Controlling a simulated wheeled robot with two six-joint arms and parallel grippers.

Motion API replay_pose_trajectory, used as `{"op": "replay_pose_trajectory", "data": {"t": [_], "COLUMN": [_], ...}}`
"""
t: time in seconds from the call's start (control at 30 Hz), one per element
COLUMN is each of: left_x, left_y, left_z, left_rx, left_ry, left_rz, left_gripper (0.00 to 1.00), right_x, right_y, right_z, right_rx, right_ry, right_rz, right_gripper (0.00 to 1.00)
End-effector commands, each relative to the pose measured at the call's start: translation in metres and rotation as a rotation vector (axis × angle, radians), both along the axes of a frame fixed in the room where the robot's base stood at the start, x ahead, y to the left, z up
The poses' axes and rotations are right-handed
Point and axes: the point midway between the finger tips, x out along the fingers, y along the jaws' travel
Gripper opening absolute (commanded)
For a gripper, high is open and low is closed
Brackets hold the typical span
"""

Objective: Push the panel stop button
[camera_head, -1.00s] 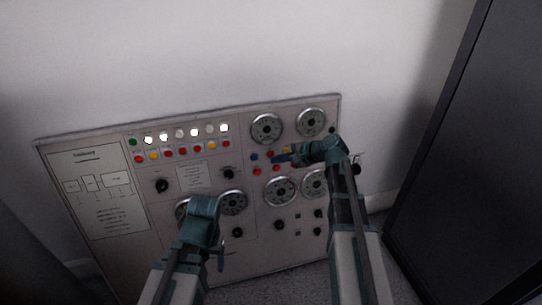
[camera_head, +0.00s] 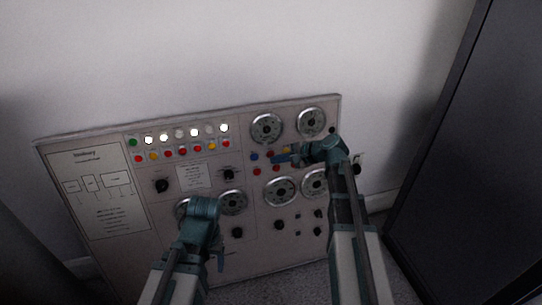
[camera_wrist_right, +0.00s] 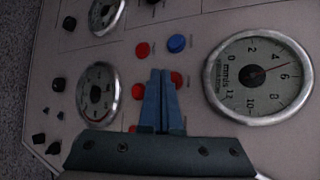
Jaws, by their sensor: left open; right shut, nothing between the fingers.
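The panel (camera_head: 190,280) leans against the wall with rows of coloured buttons, lamps and dials. A cluster of red buttons and a blue button (camera_head: 254,156) lies between the right-hand dials. Which one is the stop button I cannot read. My right gripper (camera_head: 276,160) is shut and empty at this cluster. In the right wrist view its fingers (camera_wrist_right: 161,75) overlap a partly hidden red button (camera_wrist_right: 177,79); contact cannot be told. A clear red button (camera_wrist_right: 143,49) and the blue button (camera_wrist_right: 176,43) sit beyond the tips. My left gripper (camera_head: 220,258) is open, low before the panel.
A large dial (camera_wrist_right: 258,77) is right of the fingers in the wrist view, and a smaller dial (camera_wrist_right: 98,93) is left. A dark cabinet (camera_head: 470,150) stands at the right. The pale wall (camera_head: 230,50) is behind the panel. Black knobs (camera_head: 161,185) stick out from the panel.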

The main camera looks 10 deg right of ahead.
Motion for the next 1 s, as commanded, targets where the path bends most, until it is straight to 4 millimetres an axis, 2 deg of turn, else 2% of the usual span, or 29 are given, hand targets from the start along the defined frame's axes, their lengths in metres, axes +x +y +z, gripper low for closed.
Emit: {"op": "replay_pose_trajectory", "data": {"t": [1.0], "left_x": [0.0], "left_y": [-0.0001], "left_z": [-0.0014], "left_rx": [0.0], "left_ry": [0.0], "left_rz": [0.0], "left_gripper": [0.71], "right_x": [0.0083], "right_y": [0.0004], "right_z": [-0.0014], "right_rx": [0.0], "right_ry": [0.0], "right_rz": [0.0], "right_gripper": [0.0]}}
